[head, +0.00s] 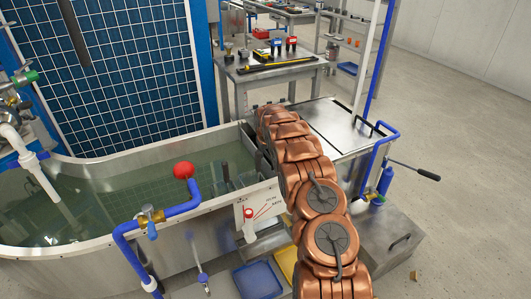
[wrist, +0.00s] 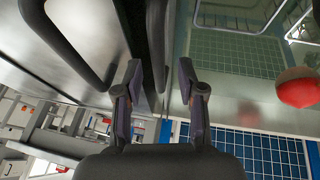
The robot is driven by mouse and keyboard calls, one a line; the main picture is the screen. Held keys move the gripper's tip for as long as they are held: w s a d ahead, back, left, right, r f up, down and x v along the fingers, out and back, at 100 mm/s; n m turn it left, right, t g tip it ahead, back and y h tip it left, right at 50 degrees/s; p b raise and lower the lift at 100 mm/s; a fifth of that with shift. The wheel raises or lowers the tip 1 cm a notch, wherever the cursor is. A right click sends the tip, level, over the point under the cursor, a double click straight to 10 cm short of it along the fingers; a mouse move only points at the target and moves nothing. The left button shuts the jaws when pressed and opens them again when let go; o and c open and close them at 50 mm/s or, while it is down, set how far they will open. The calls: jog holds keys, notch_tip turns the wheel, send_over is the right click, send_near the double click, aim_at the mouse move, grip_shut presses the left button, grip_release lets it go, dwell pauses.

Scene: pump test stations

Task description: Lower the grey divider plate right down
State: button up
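The fingers of my gripper (wrist: 159,64) are apart in the wrist view, with a gap between them. A dark grey upright strip (wrist: 156,32) shows between and beyond the fingertips; it looks like the divider plate or its handle, but I cannot tell which. I cannot tell whether the fingers touch it. The water tank (head: 105,245) stands at left in the head view, and its right end is partly hidden by my copper arm. The fingertips are hidden there.
A steel bench (head: 335,125) adjoins the tank's right end. A black-gripped lever (head: 428,175) sticks out at right. A blue tray (head: 258,280) lies below.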

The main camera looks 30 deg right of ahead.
jog(key=v, duration=1.1)
jog(key=shift+a, duration=0.1)
dwell(0.5)
